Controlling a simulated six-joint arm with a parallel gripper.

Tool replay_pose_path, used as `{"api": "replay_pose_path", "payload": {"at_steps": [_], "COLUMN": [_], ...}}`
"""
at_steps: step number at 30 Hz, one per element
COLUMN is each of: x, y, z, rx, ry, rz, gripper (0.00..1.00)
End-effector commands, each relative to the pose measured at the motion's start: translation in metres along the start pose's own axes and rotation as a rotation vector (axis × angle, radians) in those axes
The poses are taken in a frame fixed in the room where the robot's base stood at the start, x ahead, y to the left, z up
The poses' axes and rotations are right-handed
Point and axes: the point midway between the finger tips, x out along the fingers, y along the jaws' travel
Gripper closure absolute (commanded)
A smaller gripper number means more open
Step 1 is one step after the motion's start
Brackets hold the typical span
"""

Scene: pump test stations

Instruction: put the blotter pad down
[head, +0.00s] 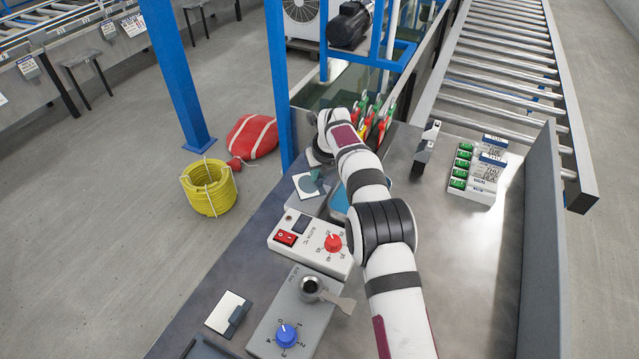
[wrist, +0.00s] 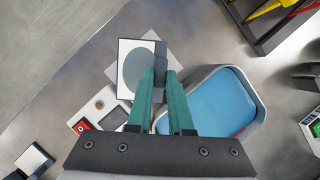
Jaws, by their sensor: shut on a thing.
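The blotter pad (wrist: 127,85) is a white square with a grey-green disc on its face and a dark grip block (wrist: 160,54) along one side. My gripper (wrist: 163,76) is shut on this dark block between its green fingers. In the head view the pad (head: 302,180) shows to the left of my wrist, over a light grey plate (head: 314,207). I cannot tell whether pad and plate touch. My fingers are mostly hidden by the wrist in the head view.
A blue-floored grey tray (wrist: 215,98) is right of my fingers. A red-switch control box (head: 301,251), a blue-knob box (head: 268,335) and another white pad (head: 224,309) stand nearer. A rack of coloured-handled tools (head: 371,118) is beyond.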

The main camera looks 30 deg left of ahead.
Motion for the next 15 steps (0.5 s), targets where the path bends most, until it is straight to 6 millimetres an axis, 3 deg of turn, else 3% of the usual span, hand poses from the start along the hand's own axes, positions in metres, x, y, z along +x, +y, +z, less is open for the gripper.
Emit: {"api": "replay_pose_path", "payload": {"at_steps": [6,15], "x": [0.034,0.036], "y": [0.000,0.000], "z": [-0.015,-0.016], "rx": [0.001,0.001], "ry": [0.002,0.000], "rz": [0.001,0.001], "gripper": [1.00,1.00]}}
